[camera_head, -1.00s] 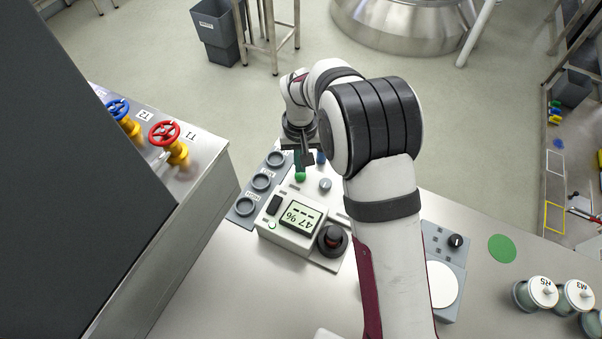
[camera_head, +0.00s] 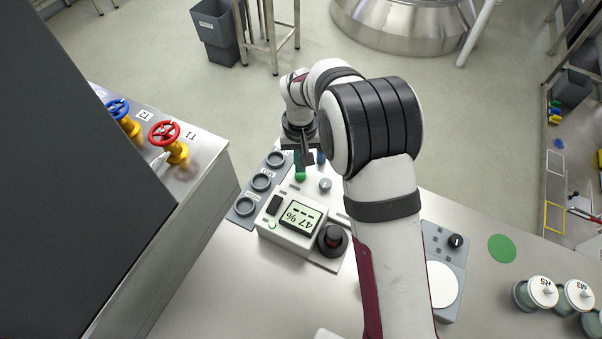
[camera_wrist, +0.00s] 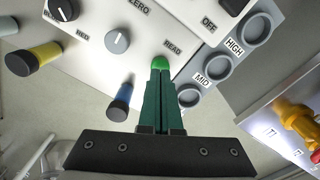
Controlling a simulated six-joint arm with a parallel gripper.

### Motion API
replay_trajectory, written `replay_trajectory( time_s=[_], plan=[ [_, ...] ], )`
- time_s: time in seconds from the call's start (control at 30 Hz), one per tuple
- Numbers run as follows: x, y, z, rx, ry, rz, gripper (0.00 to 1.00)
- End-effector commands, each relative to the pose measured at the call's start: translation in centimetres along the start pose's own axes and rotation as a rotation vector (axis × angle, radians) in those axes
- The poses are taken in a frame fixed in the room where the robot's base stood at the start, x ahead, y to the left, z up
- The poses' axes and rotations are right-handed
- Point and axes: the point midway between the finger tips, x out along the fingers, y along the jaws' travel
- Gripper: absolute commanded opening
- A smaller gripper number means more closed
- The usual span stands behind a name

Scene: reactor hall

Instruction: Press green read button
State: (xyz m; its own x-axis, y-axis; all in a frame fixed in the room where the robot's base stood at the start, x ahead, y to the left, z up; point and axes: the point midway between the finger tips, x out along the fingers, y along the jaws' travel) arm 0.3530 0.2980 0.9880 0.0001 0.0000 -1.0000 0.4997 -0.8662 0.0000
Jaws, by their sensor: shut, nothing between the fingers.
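The green read button (camera_head: 300,177) is on the white instrument box (camera_head: 290,242), and in the wrist view it (camera_wrist: 159,62) sits beside the label READ. My gripper (camera_head: 306,160) is over the box's far end. In the wrist view its green fingers (camera_wrist: 158,70) are closed together with nothing between them. Their tips overlap the lower edge of the button in that view. I cannot tell whether they touch it. The display (camera_head: 299,217) shows 47 % and dashes.
A grey holder with round sockets (camera_head: 261,182) stands left of the box. Red and blue valve wheels (camera_head: 164,133) are farther left. A round white plate (camera_head: 440,285) is at right.

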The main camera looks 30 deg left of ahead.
Motion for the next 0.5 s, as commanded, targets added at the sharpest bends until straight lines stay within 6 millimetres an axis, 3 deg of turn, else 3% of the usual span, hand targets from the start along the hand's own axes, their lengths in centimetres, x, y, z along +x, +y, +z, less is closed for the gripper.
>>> replay_trajectory(
  time_s=[0.5],
  plan=[
    [0.45, 0.00, 0.01, 0.000, -0.001, 0.000, 0.00]
  ],
)
